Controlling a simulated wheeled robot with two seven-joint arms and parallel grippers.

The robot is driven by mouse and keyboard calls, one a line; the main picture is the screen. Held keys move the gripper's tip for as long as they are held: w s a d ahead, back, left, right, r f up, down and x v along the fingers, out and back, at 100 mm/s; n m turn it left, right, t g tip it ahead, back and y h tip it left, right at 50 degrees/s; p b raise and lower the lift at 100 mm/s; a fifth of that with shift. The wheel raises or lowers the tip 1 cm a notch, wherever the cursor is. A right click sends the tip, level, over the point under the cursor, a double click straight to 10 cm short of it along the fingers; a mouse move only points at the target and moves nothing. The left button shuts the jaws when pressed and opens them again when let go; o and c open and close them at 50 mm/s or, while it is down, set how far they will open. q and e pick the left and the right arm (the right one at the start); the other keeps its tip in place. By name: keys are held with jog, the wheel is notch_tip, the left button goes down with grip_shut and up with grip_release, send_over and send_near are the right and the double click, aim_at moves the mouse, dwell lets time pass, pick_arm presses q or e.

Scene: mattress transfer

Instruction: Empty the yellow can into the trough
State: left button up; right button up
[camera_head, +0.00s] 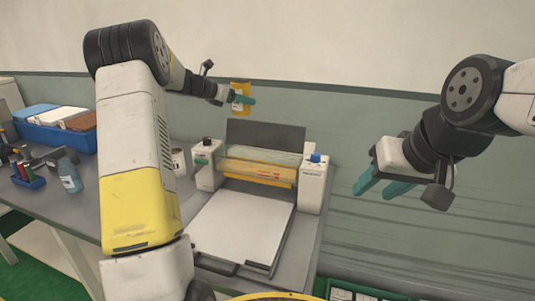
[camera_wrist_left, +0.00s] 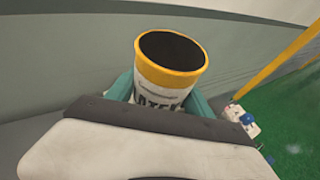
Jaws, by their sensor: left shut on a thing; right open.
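The yellow can (camera_head: 241,88) is held up in the air by my left gripper (camera_head: 238,98), above and behind the machine. It looks about upright in the head view. In the left wrist view the can (camera_wrist_left: 168,77) has a yellow rim, white sides with dark lettering and an open mouth; the inside is dark and its contents cannot be made out. The teal fingers (camera_wrist_left: 160,98) are shut around it. A long trough (camera_head: 258,172), with clear and yellow-orange parts, spans the machine between two white end blocks. My right gripper (camera_head: 378,184) is open and empty, right of the machine.
The machine has a white flat bed (camera_head: 238,228) in front and a dark upright panel (camera_head: 265,134) behind. A pale can (camera_head: 179,162) stands to its left. Further left are a blue bin (camera_head: 60,132), a blue bottle (camera_head: 69,175) and a small blue rack (camera_head: 28,178).

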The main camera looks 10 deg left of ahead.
pick_arm(q)
jog(key=shift+s+r, duration=0.1)
jog(key=shift+s, duration=0.05)
jog(key=shift+s+d+r+m+t+y, duration=0.3)
jog(key=shift+m+t, duration=0.2)
jog(key=shift+m, duration=0.2)
jog(key=shift+s+d+r+m+t+y, duration=0.1)
jog(key=shift+s+d+m+t+y, duration=0.1)
jog(key=shift+s+m+t, duration=0.3)
jog(key=shift+s+d+m+t, duration=0.3)
jog(key=shift+m+t, duration=0.25)
jog(key=shift+m, duration=0.45)
jog(key=shift+s+d+m+t, duration=0.25)
jog(key=shift+m+t, duration=0.3)
jog(key=shift+m, duration=0.45)
jog(key=shift+a+f+m+t+p, duration=0.1)
jog(key=shift+f+m+t+p, duration=0.15)
jog(key=shift+m+t+p, duration=0.4)
jog(key=shift+f+m+t+p, duration=0.15)
jog(key=shift+f+m+p, duration=0.05)
jog(key=shift+m, duration=0.55)
jog(key=shift+f+m+t+p, duration=0.1)
jog(key=shift+f+m+p, duration=0.1)
jog(key=shift+m, duration=0.5)
